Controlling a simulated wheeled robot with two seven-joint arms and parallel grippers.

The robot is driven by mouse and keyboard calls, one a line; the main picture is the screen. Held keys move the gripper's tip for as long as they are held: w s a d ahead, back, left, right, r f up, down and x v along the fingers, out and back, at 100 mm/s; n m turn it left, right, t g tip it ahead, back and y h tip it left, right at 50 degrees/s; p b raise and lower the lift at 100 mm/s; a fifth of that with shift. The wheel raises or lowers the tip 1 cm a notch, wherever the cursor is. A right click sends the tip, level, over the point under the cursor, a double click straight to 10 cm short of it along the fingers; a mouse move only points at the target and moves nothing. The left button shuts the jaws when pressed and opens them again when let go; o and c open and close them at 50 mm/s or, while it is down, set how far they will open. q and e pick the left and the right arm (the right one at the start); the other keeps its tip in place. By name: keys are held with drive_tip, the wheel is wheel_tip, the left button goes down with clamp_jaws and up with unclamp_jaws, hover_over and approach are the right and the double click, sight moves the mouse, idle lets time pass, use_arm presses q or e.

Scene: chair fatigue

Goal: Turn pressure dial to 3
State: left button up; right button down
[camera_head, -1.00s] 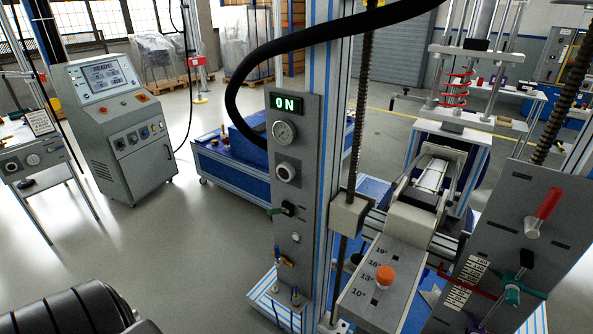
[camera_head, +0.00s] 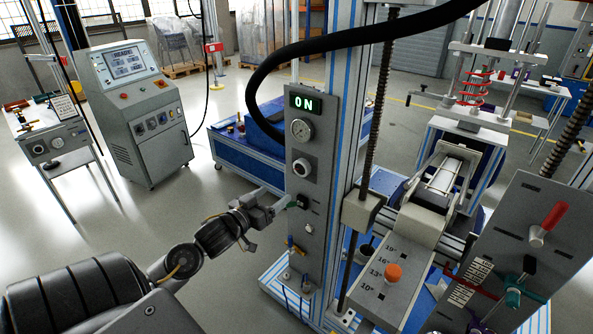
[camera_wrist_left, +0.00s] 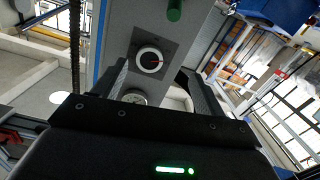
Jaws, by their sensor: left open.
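The grey control panel (camera_head: 323,115) stands upright in the middle of the head view. The round pressure dial (camera_head: 302,167) sits on it below the gauge (camera_head: 302,129). In the wrist view the dial (camera_wrist_left: 150,60) has a white ring, a dark face and a small red mark; its numbers are too small to read. My left gripper (camera_head: 276,199) is open and empty in front of the panel, lower than the dial in the head view. In the wrist view its fingers (camera_wrist_left: 155,72) stand on either side of the dial, apart from it. My right gripper is out of view.
A green-handled switch (camera_head: 303,201) is just below the dial, close to my left fingers. A black hose (camera_head: 262,65) loops over the panel. An orange knob (camera_head: 393,272) stands to the right. Open floor lies left.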

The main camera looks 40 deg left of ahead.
sight(300, 170)
use_arm(q)
drive_tip(key=w+r, duration=0.1)
drive_tip(key=w, duration=0.2)
drive_tip(key=w+p, duration=0.1)
drive_tip(key=w, duration=0.3)
drive_tip(key=w+r+p, duration=0.1)
drive_tip(key=w, duration=0.2)
drive_tip(key=shift+w+d+r, duration=0.25)
drive_tip(key=shift+r, duration=0.05)
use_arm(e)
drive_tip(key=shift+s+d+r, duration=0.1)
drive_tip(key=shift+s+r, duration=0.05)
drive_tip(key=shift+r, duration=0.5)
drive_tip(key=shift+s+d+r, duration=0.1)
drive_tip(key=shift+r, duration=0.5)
use_arm(q)
drive_tip(key=c, duration=1)
drive_tip(key=shift+m, duration=0.3)
